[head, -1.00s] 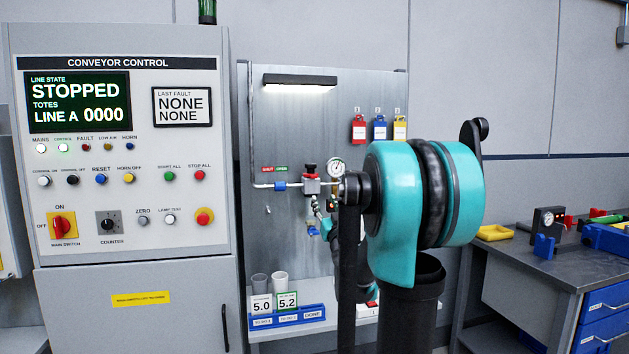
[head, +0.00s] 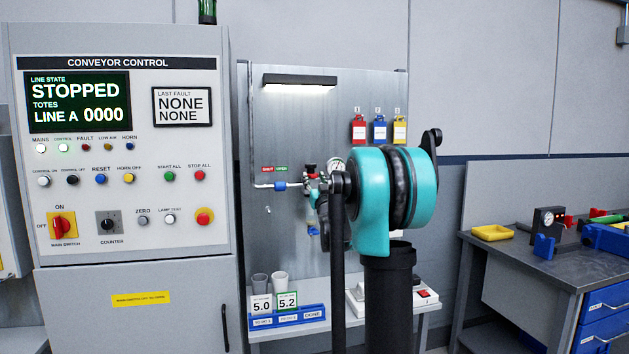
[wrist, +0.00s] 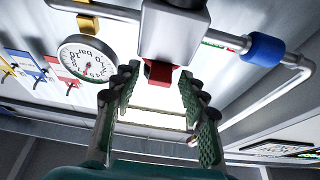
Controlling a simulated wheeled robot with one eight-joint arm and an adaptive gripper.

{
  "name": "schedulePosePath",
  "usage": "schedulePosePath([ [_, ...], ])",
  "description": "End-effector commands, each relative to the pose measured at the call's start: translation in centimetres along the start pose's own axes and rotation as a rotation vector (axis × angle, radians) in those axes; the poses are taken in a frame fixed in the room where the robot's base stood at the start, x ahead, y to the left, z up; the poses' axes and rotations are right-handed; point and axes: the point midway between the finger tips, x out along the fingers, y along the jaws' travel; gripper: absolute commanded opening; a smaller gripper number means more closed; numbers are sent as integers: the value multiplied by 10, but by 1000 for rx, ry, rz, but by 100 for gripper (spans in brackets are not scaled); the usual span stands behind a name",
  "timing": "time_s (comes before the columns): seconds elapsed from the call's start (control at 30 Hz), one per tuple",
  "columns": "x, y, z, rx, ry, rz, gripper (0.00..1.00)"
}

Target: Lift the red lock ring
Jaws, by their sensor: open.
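The red lock ring (wrist: 158,72) shows in the wrist view as a small red piece against the pale regulator body (wrist: 178,32). My gripper (wrist: 157,84) is open, with its green padded fingers on either side of the line to the red piece. The fingers look apart from it; the exact gap is unclear. In the head view the regulator (head: 311,183) sits on the panel pipe, partly hidden by my teal and black arm. The gripper is mostly hidden there.
A round gauge (wrist: 88,60) and a pipe with a blue fitting (wrist: 266,48) flank the regulator. Red, blue and yellow tags (head: 380,130) hang on the panel. A shelf below holds cups and a blue tray (head: 287,319). A workbench (head: 545,262) stands at right.

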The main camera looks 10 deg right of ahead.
Motion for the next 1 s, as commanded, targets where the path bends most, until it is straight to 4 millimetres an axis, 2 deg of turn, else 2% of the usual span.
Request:
schedulePosePath([
  [0.2, 0, 0, 0, 0, 0, 0, 43],
  [0.23, 0, 0, 0, 0, 0, 0, 41],
  [0.57, 0, 0, 0, 0, 0, 0, 0],
  [0.7, 0, 0, -1, 0, 0, 0, 0],
  [0.9, 7, 0, -16, 0, 0, 0, 0],
  [1.0, 7, 0, -17, 0, 1, 0, 0],
])
